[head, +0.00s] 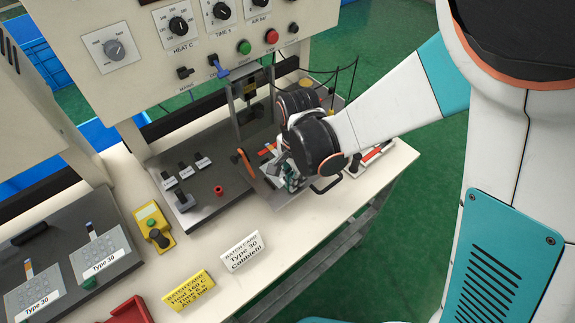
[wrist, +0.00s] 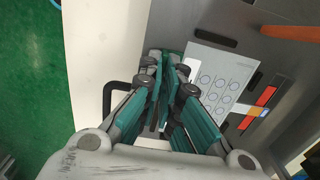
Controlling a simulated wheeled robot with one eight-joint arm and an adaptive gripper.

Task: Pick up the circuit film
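A pale grey film (wrist: 222,82) printed with rings lies on a grey plate in the wrist view, just right of my fingertips. It looks like the circuit film, but I see no label. In the head view my gripper (head: 290,178) is low over the right end of the bench, and my wrist hides most of the film.
A black handle (wrist: 112,92) stands left of my fingers. An upright press (head: 250,105) and an orange-handled part (head: 244,160) are close by. Films labelled Type 30 (head: 100,252) lie far left. Batch cards (head: 241,251) stand at the bench front, and a control panel rises behind.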

